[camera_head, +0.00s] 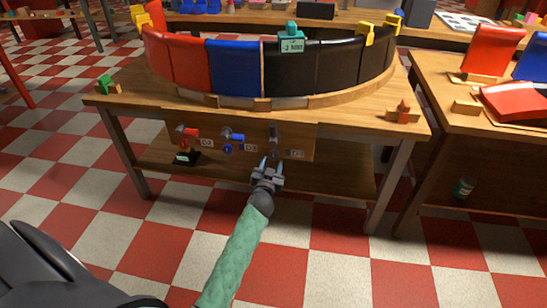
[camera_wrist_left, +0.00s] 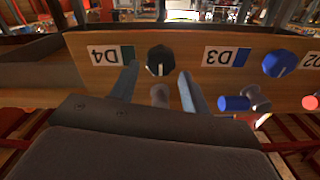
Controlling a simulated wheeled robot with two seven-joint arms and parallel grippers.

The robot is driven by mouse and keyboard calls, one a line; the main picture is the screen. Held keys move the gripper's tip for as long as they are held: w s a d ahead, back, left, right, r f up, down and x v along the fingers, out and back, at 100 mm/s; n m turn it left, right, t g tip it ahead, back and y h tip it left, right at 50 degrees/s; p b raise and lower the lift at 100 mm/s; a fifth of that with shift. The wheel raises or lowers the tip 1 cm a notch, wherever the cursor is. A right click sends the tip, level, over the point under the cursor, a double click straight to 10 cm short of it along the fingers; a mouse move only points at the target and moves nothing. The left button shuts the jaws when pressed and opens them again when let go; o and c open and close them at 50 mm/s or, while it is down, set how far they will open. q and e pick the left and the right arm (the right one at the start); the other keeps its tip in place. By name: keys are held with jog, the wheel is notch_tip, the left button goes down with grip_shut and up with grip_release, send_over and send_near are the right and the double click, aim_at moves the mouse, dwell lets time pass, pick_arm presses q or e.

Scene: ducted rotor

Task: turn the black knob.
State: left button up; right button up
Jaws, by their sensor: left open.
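The black knob (camera_wrist_left: 160,60) is round with a light pointer line, on the wooden panel beside the D4 label (camera_wrist_left: 106,55). In the head view the black knob (camera_head: 273,154) is small, low on the panel at the table's front. My left gripper (camera_head: 268,164) is open just in front of it. In the wrist view, which is upside down, the fingers of my left gripper (camera_wrist_left: 157,78) appear either side of the knob; I cannot tell whether they touch it. A grey stub (camera_wrist_left: 159,95) shows between the fingers, partly hidden by the gripper. My right gripper is not in view.
A blue knob (camera_wrist_left: 278,63) and a blue handle (camera_wrist_left: 245,101) sit beside the D3 label (camera_wrist_left: 227,57). A red handle (camera_head: 187,132) is further left on the panel. The curved row of panels (camera_head: 235,68) stands on the table above. A lower shelf (camera_head: 330,182) runs underneath.

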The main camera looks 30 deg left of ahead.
aim_at(273, 157)
pick_arm(q)
jog(key=shift+x, duration=2.3)
jog(key=shift+c, duration=0.3)
jog(key=c, duration=0.7)
